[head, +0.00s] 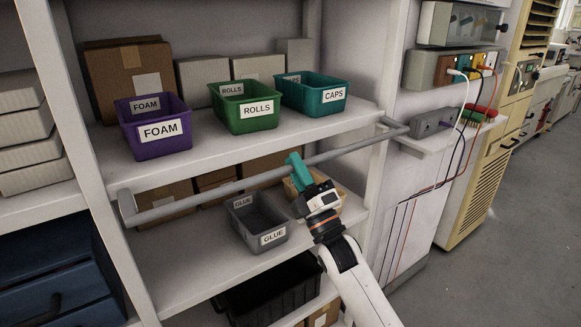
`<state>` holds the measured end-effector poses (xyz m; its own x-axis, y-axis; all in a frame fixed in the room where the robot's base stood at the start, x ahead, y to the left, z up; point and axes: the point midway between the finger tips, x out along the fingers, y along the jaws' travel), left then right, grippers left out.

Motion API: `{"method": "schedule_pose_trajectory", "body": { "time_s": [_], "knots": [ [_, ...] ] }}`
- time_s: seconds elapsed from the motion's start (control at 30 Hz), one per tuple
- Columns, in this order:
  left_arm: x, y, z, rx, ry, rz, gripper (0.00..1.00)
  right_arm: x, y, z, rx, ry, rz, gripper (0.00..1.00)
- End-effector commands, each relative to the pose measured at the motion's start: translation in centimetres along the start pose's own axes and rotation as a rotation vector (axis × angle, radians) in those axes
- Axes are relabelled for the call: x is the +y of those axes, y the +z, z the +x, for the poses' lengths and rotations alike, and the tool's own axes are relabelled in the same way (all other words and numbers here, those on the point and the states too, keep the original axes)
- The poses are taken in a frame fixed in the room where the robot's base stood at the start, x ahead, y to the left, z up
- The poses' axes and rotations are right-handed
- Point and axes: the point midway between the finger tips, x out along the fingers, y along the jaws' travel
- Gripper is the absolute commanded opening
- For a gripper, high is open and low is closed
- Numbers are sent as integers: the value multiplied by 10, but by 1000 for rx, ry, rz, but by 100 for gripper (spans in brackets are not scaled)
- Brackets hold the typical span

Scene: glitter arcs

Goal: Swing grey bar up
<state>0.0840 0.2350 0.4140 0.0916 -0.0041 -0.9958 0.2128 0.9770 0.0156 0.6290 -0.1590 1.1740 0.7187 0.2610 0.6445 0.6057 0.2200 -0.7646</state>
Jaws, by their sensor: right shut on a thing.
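The grey bar (229,184) runs across the front of the shelf unit, from an arm at the left post (126,204) to an arm at the right post (391,126). It crosses just below the front edge of the upper shelf (230,151), above the grey GLUE bin. My right gripper (295,165), with teal fingers, is shut on the bar right of its middle. The fingers hide a short part of the bar. My left gripper is not in view.
Purple FOAM (151,139), green ROLLS (245,116) and teal CAPS (317,99) bins stand on the upper shelf. The grey GLUE bin (262,222) is on the lower shelf beside my right wrist. A side ledge (425,144) with wired devices stands right of the bar.

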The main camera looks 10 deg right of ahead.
Motion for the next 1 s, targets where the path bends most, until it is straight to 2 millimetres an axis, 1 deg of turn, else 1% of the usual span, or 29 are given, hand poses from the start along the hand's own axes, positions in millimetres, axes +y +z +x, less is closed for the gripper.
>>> {"method": "schedule_pose_trajectory", "body": {
  "time_s": [0.57, 1.0],
  "knots": [
    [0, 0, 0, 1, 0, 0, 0, 1, 0, 0, 0, 2, 0, 0],
    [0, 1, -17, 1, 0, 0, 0, -18, 0, 16, 0, -2, -1, 0]
  ]
}}
